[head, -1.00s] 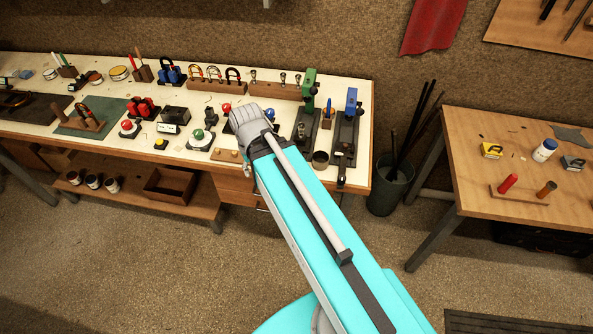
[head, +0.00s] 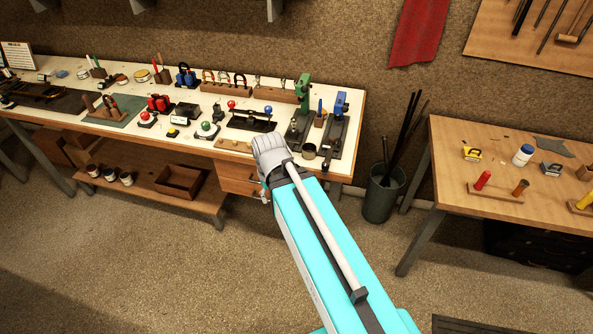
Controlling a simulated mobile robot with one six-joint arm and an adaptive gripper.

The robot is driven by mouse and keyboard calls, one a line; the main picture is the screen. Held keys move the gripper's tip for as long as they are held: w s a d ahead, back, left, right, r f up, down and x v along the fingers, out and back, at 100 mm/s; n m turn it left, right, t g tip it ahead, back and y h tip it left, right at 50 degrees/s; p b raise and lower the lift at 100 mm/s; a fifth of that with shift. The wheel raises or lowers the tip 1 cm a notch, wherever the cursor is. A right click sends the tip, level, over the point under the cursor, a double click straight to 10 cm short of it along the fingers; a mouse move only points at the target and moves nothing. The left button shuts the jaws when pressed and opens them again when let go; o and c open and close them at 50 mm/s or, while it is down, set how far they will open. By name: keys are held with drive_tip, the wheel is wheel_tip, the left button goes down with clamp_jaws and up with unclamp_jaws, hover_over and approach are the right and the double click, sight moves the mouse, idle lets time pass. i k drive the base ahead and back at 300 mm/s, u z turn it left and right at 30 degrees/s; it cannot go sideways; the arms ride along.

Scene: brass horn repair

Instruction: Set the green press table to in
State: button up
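The green press (head: 303,97) stands near the right end of the long workbench. It has a green upright head at the back and a dark bed running toward the front edge. Its sliding table is too small to tell in or out. A similar blue press (head: 341,104) stands just right of it, with a dark bed (head: 335,140). My arm reaches up from the bottom right, its visible end in front of the bench edge, below and left of the green press. My gripper's fingers do not show.
On the workbench (head: 75,77), a dark fixture with red and blue knobs (head: 250,121) lies left of the presses. A dark round cup (head: 309,151) sits by the front edge. A bin with rods (head: 383,195) stands between the bench and the right table (head: 447,160). Floor in front is open.

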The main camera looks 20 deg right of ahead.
sight(296, 137)
drive_tip(key=u, duration=0.05)
drive_tip(key=k, duration=1.15)
drive_tip(key=z, duration=0.65)
drive_tip(key=i, duration=1)
